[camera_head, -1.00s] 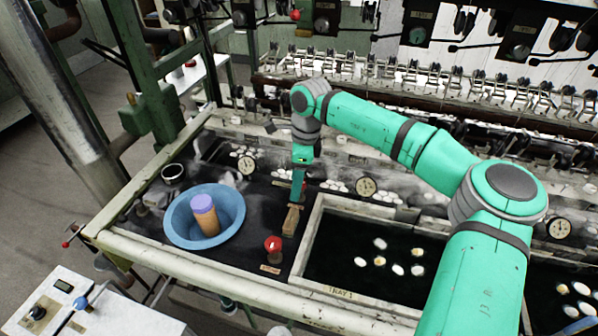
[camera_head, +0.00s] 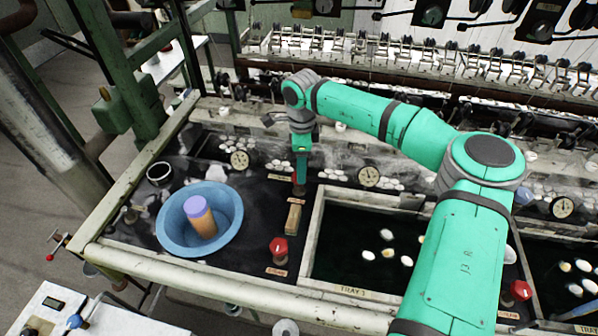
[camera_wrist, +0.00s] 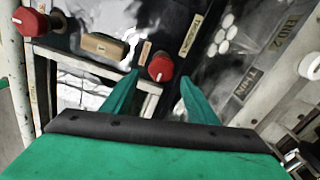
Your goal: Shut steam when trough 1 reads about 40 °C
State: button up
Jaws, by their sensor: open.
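My gripper (camera_head: 301,178) points down over the deck between the blue basin and tray 1. In the wrist view its two teal fingers (camera_wrist: 160,82) are apart, with a red valve knob (camera_wrist: 160,68) between their tips. I cannot tell whether they touch it. In the head view this knob (camera_head: 299,189) is mostly hidden by the fingers. A second red knob (camera_head: 279,247) stands nearer the front rail and also shows in the wrist view (camera_wrist: 54,20). Round dial gauges stand along the back of the basins, one left (camera_head: 239,160) and one right (camera_head: 369,176) of my gripper; their readings are too small to make out.
A wooden block (camera_head: 293,217) lies between the two knobs. A blue basin (camera_head: 172,236) holding an orange and purple cylinder (camera_head: 200,218) stands left. Tray 1 (camera_head: 316,214), with white cocoons in dark water, is on the right. Reeling fittings line the back.

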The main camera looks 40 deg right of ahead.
jog(key=shift+w+a+f, duration=0.15)
jog(key=shift+f, duration=0.7)
jog(key=shift+w+a+f, duration=0.1)
jog(key=shift+w+f, duration=0.05)
jog(key=shift+f, duration=0.7)
jog(key=c, duration=1.1)
jog(key=shift+o, duration=0.2)
